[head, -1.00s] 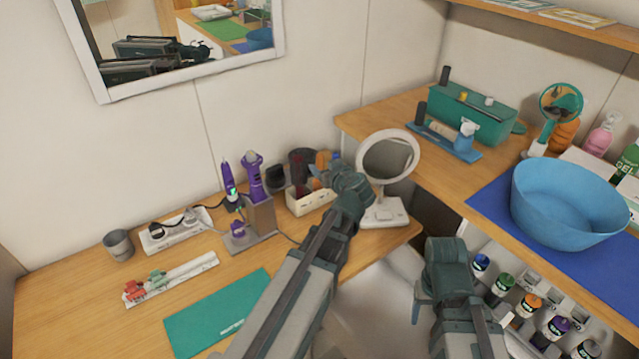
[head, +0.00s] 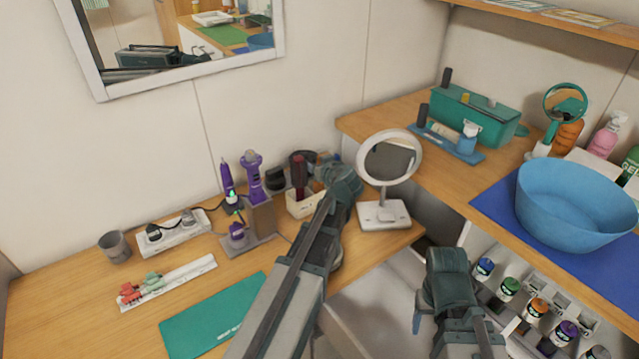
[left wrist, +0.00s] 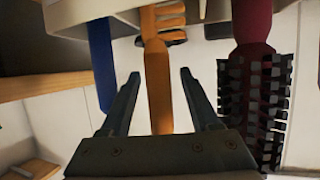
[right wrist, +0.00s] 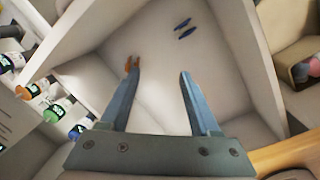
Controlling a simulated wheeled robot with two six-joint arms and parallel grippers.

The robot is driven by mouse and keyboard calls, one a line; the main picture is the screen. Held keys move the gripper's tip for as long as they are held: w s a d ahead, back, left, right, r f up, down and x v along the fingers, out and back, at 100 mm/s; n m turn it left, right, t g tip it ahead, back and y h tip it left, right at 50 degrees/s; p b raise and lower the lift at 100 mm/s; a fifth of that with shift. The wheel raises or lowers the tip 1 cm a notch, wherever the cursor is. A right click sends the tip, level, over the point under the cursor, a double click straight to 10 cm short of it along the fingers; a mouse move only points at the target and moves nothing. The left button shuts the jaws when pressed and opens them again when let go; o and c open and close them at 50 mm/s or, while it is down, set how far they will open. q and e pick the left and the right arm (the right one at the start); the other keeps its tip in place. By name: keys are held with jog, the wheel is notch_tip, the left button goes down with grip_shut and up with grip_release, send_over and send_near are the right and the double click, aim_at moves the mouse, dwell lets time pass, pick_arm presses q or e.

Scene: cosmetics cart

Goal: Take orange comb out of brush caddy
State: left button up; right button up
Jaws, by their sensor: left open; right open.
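The cream brush caddy (head: 303,206) stands on the wooden desk left of the ring mirror. In the left wrist view the caddy (left wrist: 75,16) is at the top, with the orange comb (left wrist: 157,85) sticking out of it. My left gripper (left wrist: 159,76) is open, and the comb's orange shaft lies between its two fingers with gaps on both sides. In the head view my left gripper (head: 341,178) is at the caddy's right side and hides most of the comb. My right gripper (right wrist: 159,74) is open and empty above a pale open drawer (right wrist: 155,40).
A dark red round brush (left wrist: 254,90) is close to the left gripper's right finger. A blue handle (left wrist: 101,60) is on the other side. The white ring mirror (head: 389,160) stands close to the left wrist. A purple tool stand (head: 262,218) is left of the caddy.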

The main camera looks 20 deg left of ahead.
pick_arm(q)
grip_shut()
jog(key=shift+r, duration=0.1)
dwell(0.3)
